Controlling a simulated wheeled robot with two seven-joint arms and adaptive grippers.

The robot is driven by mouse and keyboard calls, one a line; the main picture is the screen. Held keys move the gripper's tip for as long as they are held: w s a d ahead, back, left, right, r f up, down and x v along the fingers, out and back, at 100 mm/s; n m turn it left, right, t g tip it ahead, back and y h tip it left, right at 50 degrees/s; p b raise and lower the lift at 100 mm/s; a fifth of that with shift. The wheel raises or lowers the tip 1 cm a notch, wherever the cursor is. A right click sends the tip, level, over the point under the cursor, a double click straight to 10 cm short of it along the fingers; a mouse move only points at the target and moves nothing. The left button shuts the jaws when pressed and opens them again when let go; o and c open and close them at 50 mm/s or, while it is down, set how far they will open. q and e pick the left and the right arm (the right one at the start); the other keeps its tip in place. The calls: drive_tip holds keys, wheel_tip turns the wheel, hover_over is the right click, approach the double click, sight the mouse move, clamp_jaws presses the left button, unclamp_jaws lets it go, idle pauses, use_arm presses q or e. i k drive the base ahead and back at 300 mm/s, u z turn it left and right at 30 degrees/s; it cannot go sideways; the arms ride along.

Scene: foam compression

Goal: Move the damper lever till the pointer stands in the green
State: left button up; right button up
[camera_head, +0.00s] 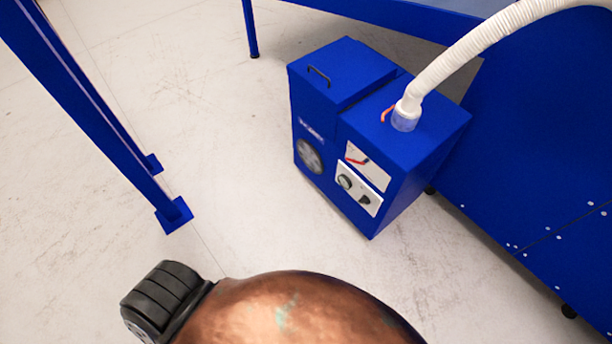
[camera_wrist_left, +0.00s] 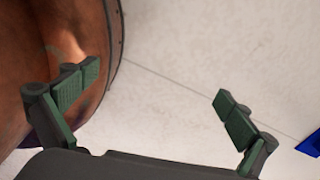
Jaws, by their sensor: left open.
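A blue machine box (camera_head: 405,165) stands on the floor in the head view. A small orange-red lever (camera_head: 387,113) sits on its top, beside the base of a white hose. On the front, a white gauge plate (camera_head: 375,172) bears a red pointer (camera_head: 357,161) with a dark part at its right end. I cannot make out a green zone. My left gripper (camera_wrist_left: 157,84) is open and empty in the left wrist view, above bare floor. Neither lever nor gauge shows there. No gripper shows in the head view.
A white ribbed hose (camera_head: 470,42) rises from the box top to the right. A large blue housing (camera_head: 530,140) stands close at right. A blue post (camera_head: 90,100) with floor plates is at left. Pale floor (camera_head: 230,165) lies clear between post and box.

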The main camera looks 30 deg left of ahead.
sight(354, 161)
drive_tip(key=u, duration=0.7)
drive_tip(key=i, duration=0.7)
drive_tip(key=u, duration=0.4)
